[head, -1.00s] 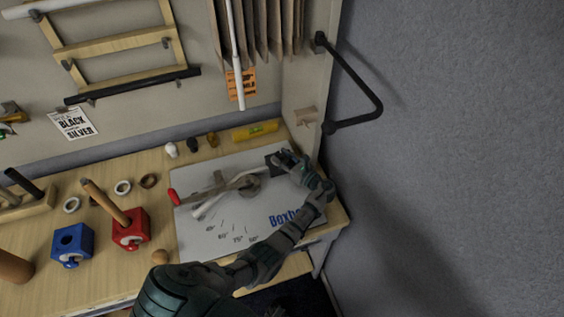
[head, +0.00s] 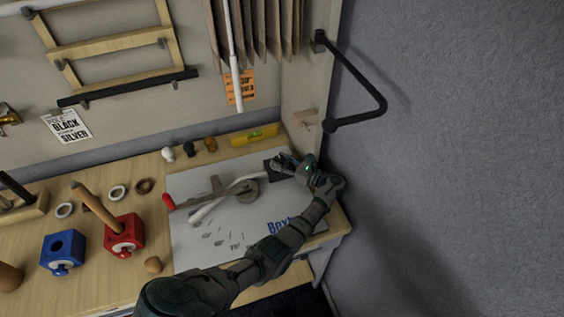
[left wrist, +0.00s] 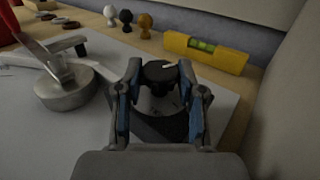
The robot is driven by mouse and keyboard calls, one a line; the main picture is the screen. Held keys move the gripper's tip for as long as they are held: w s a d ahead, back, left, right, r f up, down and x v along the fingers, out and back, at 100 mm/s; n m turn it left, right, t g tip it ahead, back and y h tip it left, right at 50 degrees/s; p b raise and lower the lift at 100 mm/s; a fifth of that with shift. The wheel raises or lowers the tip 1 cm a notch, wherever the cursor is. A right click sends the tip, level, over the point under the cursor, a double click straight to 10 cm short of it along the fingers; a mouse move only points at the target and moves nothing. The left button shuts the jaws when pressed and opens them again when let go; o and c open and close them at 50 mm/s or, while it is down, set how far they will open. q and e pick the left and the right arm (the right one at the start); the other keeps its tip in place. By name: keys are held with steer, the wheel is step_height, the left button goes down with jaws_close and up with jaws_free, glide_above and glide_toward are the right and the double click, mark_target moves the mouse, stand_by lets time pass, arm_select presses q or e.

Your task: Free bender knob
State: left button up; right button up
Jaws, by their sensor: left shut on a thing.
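The bender is a light plate (head: 190,232) on the table with degree marks, a red-tipped lever (head: 168,202) and a round metal former (head: 246,191). A pale rod (head: 208,210) lies across the plate by the former. My left gripper (head: 282,163) is at the plate's far right corner, over a dark block (left wrist: 158,124). In the left wrist view my left gripper (left wrist: 160,80) has its fingers on both sides of a black round knob (left wrist: 160,70) on that block, shut on it. My right gripper is not in view.
A yellow level (head: 254,134) and several small knobs (head: 190,148) stand behind the plate. Red (head: 124,235) and blue (head: 63,251) blocks stand left. A black wall bracket (head: 358,82) juts out above right; a grey wall (head: 470,170) bounds the right.

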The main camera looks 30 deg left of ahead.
mark_target(282, 160)
arm_select(q)
steer(key=o, duration=1.2)
steer(key=shift+f, duration=0.25)
steer(key=shift+c, duration=0.2)
steer(key=shift+w+r, duration=0.1)
step_height(282, 160, up, 10)
steer(key=shift+f, duration=0.1)
